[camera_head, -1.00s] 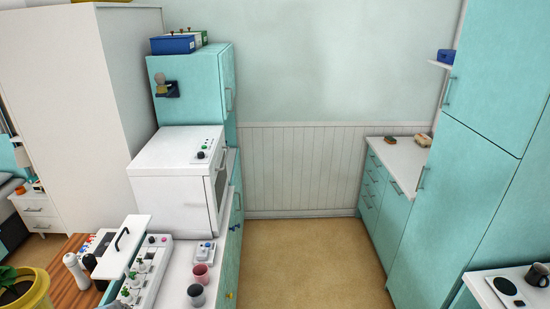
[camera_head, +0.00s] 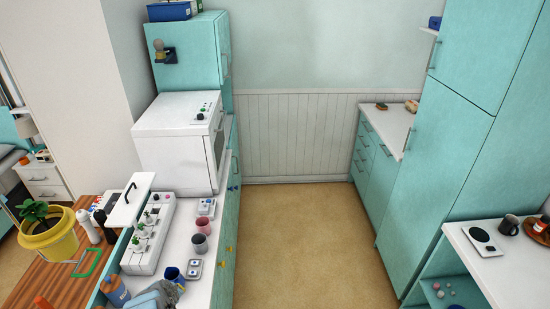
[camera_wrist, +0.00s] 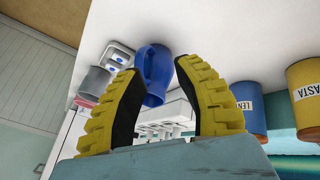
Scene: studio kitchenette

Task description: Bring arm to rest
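My gripper (camera_wrist: 157,66) is open, with its two yellow ribbed fingers spread apart in the wrist view. A blue mug (camera_wrist: 155,66) shows beyond and between the fingertips. The left finger partly covers the mug, and a gap shows beside the right finger. In the head view, the blue mug (camera_head: 172,275) stands on the white counter near the bottom. A grey part of my arm lies close in front of it.
Two labelled jars, one blue (camera_wrist: 250,118) and one yellow (camera_wrist: 305,95), stand near my gripper. A grey cup (camera_head: 199,244), a pink cup (camera_head: 203,225) and a white planter box (camera_head: 150,240) share the counter. A white oven (camera_head: 180,143) stands behind. The floor (camera_head: 290,240) is clear.

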